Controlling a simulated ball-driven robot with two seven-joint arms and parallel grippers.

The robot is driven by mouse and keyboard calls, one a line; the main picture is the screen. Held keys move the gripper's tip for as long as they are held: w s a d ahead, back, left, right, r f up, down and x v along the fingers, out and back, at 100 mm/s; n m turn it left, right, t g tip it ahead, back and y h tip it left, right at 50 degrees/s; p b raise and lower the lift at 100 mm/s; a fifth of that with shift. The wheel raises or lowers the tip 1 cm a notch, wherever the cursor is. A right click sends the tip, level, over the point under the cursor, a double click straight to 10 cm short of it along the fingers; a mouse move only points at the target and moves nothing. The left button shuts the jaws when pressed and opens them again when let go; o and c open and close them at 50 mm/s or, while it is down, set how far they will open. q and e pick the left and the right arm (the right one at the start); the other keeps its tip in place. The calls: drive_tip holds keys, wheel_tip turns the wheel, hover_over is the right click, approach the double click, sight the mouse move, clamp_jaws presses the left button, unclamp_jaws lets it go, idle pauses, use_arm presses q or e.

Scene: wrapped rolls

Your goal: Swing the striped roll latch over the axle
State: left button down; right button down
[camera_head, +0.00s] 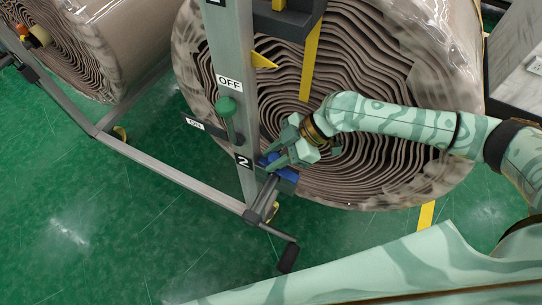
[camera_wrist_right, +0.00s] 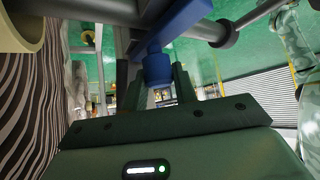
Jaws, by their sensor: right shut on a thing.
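The large striped roll (camera_head: 385,95) shows its wavy brown and cream layered end on the right of the head view; its layers also fill the left of the wrist view (camera_wrist_right: 30,90). A blue latch piece (camera_head: 286,174) sits low beside the grey post marked 2. In the wrist view its blue knob (camera_wrist_right: 158,66) lies between my right gripper's fingers (camera_wrist_right: 160,86). My right gripper (camera_head: 274,161) is shut on this blue piece, in front of the roll's end. I cannot clearly make out the axle or whether the latch lies over it. My left gripper is not in view.
The grey post (camera_head: 232,60) carries a green-knobbed lever (camera_head: 227,108) between OFF and ON labels, close to my right gripper. A low grey frame rail (camera_head: 170,172) runs left to another roll (camera_head: 60,50). The green floor (camera_head: 110,225) is open at the lower left.

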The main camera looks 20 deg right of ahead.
sight(275, 156)
idle(0.4)
drive_tip(key=c, duration=1.1)
unclamp_jaws()
drive_tip(key=shift+r, duration=0.2)
wheel_tip(275, 156, up, 3)
drive_tip(key=shift+w+p, duration=0.1)
drive_tip(key=shift+p, duration=0.5)
drive_tip(key=s+a+r+p, duration=0.1)
drive_tip(key=s+r+p, duration=0.2)
drive_tip(key=s, duration=0.4)
drive_tip(key=s+a+r+p, duration=0.2)
drive_tip(key=s+r+p, duration=0.1)
drive_tip(key=s+r, duration=0.3)
drive_tip(key=shift+s+a+r, duration=0.25)
drive_tip(key=shift+s, duration=0.1)
